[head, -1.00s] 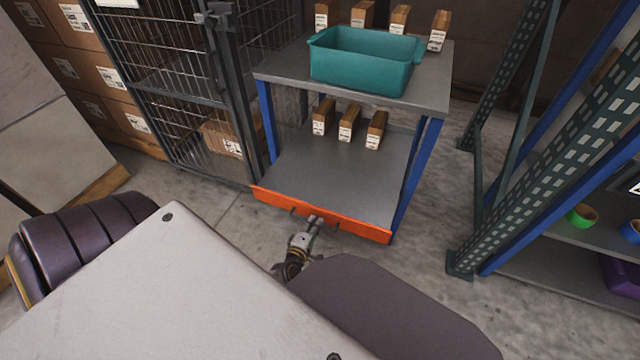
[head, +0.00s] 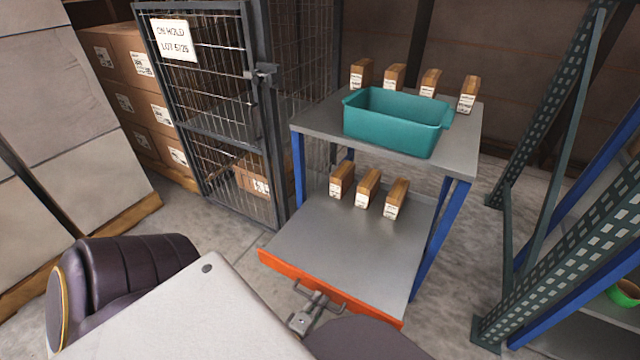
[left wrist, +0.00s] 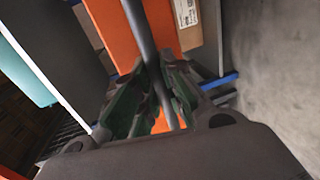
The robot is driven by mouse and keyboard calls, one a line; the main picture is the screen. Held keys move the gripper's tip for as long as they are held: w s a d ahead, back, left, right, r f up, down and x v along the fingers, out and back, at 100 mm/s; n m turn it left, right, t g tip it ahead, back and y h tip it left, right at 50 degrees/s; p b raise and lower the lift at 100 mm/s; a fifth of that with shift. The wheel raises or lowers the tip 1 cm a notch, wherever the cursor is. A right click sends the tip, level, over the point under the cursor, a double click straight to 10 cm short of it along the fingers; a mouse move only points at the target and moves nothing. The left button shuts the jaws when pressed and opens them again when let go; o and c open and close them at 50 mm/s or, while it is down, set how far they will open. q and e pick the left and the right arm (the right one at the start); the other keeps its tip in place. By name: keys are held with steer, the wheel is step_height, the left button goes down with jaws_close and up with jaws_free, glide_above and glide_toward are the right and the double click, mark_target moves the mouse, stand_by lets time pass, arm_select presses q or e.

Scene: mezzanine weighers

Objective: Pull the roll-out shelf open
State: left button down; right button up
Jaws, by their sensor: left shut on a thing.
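The roll-out shelf (head: 340,245) is a grey deck with an orange front (head: 330,288), low in a blue-posted rack. It stands out in front of the rack's posts. A dark bar handle (head: 322,298) is on the orange front. My left gripper (head: 314,304) is at this handle, shut on it. In the left wrist view the fingers (left wrist: 152,95) close around the grey handle bar (left wrist: 140,35), with the orange front (left wrist: 112,35) behind it. My own body hides part of the lower front. My right gripper is not in view.
Several small brown boxes stand on the roll-out shelf (head: 367,188). A teal bin (head: 397,125) sits on the fixed top shelf (head: 455,145), with more boxes behind. A mesh cage (head: 205,100) is at left, a green-and-blue rack (head: 570,230) at right. Bare floor lies left of the shelf.

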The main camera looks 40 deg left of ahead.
arm_select(q)
steer(key=c, duration=1.5)
jaws_free()
steer(key=shift+v, duration=6)
steer(key=shift+s, duration=0.15)
